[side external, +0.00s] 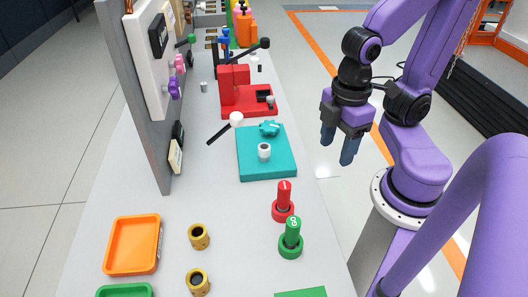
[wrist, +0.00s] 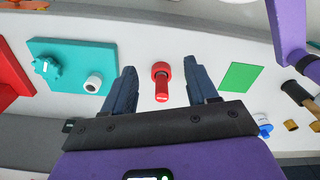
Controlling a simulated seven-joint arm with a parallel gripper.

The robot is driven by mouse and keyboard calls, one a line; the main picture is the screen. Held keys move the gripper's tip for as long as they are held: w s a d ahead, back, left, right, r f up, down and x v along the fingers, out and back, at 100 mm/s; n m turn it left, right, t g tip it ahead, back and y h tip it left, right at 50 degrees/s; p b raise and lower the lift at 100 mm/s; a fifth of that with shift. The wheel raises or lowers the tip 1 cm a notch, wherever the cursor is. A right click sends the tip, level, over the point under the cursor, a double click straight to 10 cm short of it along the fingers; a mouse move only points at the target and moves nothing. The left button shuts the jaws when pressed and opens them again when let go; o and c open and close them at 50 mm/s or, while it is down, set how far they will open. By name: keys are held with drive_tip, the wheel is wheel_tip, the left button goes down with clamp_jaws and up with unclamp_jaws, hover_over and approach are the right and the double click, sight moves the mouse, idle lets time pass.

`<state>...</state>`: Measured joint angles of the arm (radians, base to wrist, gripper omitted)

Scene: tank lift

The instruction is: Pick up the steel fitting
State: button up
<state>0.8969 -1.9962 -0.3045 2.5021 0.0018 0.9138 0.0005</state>
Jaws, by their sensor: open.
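My gripper (side external: 338,146) is open and empty, held in the air to the right of the bench. It points down. In the wrist view its two dark blue fingers (wrist: 160,72) stand apart. A pale grey hollow fitting (side external: 264,151) stands upright on the teal plate (side external: 255,168), left of my gripper; it appears to be the steel fitting. It also shows in the wrist view (wrist: 94,83), left of the fingers, on the teal plate (wrist: 68,85). Nothing touches it.
A red peg (side external: 284,196) and a green peg (side external: 291,234) stand in front of the teal plate. A red press (side external: 235,85) stands behind it. A grey upright panel (side external: 150,110) lines the left. An orange tray (side external: 130,245) and brass rings (side external: 199,237) lie front left.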

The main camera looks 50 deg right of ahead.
drive_tip(key=w+d+f+m+g, duration=0.2)
drive_tip(key=w+d+m+g, duration=0.15)
drive_tip(key=w+m, duration=0.4)
drive_tip(key=m+t+y, duration=0.7)
drive_tip(key=m+y, duration=0.6)
drive_tip(key=m, duration=1.3)
approach(264, 153)
drive_tip(key=shift+w+a+f, duration=0.35)
drive_tip(key=shift+w+a, duration=0.3)
drive_tip(key=shift+a, duration=0.2)
drive_tip(key=shift+x, duration=2.75)
drive_tip(key=shift+w, duration=0.1)
clamp_jaws()
